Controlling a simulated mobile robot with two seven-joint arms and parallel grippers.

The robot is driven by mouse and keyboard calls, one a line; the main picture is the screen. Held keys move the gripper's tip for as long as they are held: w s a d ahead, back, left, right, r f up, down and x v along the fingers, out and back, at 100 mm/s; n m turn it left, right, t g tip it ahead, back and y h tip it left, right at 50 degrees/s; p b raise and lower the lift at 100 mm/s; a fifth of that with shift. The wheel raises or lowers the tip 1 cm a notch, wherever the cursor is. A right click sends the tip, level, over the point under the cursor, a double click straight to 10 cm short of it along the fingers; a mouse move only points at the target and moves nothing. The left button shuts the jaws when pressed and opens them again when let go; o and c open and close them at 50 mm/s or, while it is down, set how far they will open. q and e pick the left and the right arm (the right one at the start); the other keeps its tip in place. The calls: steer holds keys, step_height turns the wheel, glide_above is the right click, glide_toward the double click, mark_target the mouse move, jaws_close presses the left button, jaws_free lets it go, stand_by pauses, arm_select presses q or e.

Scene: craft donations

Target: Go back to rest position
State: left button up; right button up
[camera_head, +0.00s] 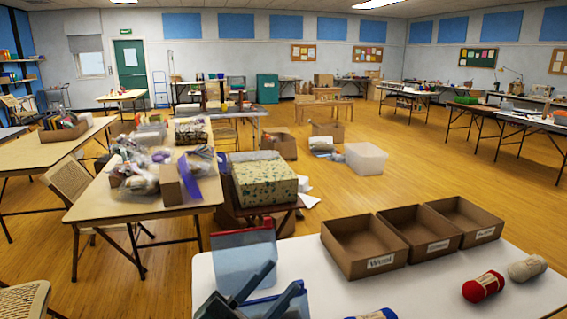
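My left gripper (285,277) is at the bottom of the view, left of centre. Its two dark fingers are spread apart with nothing seen between them. It is in front of a clear bin with a red rim (244,258) at the white table's left end. Three open cardboard boxes (378,266) with white labels stand in a row along the table's far side and look empty. A red yarn skein (483,287) and a beige yarn skein (527,268) lie on the table at the right. My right gripper is not in view.
The white table (420,290) has clear space in front of the boxes. A blue item (380,314) is cut off at the bottom edge. A folding table (90,208) with bagged craft goods stands at left, beside a patterned box (264,180). Open wooden floor (440,170) lies beyond.

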arm_select(q)
steer(key=s+a+f+n+y+p, duration=0.1)
steer(key=a+f+n+y, duration=0.3)
steer(key=f+n+y, duration=0.4)
steer(key=s+a+f+n+y, duration=0.1)
steer(key=a+f+n+y, duration=0.4)
steer(key=f, duration=0.5)
steer(key=s+a+f+n+g+y, duration=0.1)
steer(key=s+f+n+g, duration=0.1)
steer(key=s+f, duration=0.3)
steer(key=s+a+f+n+g+y, duration=0.1)
steer(key=s+a+f+n+g, duration=0.1)
steer(key=s+f, duration=0.3)
step_height(320, 180, down, 3)
steer(key=shift+a+r+n+g+y+p, duration=0.15)
steer(key=shift+a+n+g+y+p, duration=0.15)
steer(key=shift+g+p, duration=0.1)
